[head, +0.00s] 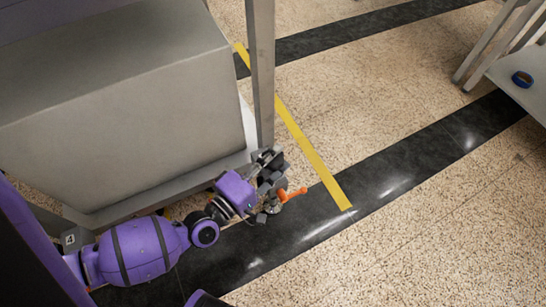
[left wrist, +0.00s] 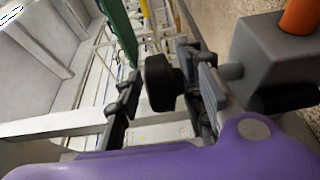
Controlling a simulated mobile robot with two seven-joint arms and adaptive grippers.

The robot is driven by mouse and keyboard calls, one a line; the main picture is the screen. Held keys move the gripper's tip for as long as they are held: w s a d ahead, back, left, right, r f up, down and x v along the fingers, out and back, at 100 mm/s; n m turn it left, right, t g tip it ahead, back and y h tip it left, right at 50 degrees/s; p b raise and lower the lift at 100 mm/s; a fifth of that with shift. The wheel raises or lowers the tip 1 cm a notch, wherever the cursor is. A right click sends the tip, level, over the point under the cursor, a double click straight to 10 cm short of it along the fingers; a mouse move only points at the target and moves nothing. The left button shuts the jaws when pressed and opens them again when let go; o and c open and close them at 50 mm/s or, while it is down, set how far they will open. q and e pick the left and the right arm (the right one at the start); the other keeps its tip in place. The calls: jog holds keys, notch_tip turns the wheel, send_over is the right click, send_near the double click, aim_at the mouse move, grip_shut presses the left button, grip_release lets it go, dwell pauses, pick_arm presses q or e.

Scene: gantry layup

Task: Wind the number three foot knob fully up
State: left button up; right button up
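The black round knob (left wrist: 162,82) shows in the left wrist view between the two fingers of my left gripper (left wrist: 165,100). There is a visible gap between the knob and the left-hand finger; the right-hand finger is close to it, and I cannot tell whether they touch. The gripper is open. In the head view my left gripper (head: 270,178) is low at the frame's corner, beside an orange lever (head: 292,194). The knob is hard to make out there, and no number three label shows. My right gripper is not in view.
A grey block (left wrist: 275,60) with an orange part (left wrist: 300,15) stands close right of the fingers. A big grey box (head: 120,110) and a post (head: 261,70) rise beside the arm. A "4" label (head: 69,239) is at lower left.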

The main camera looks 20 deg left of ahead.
pick_arm(q)
grip_shut()
jog(key=y+p, duration=0.1)
jog(key=n+y+p, duration=0.1)
jog(key=p, duration=0.1)
jog(key=shift+r+n, duration=0.25)
jog(key=shift+n, duration=0.05)
jog(key=shift+n+t+y+p, duration=0.3)
jog(key=shift+y+p, duration=0.6)
jog(key=shift+y, duration=0.1)
jog(key=shift+f+n+y+p, duration=0.2)
jog(key=shift+n+y+p, duration=0.1)
jog(key=shift+n+y, duration=0.35)
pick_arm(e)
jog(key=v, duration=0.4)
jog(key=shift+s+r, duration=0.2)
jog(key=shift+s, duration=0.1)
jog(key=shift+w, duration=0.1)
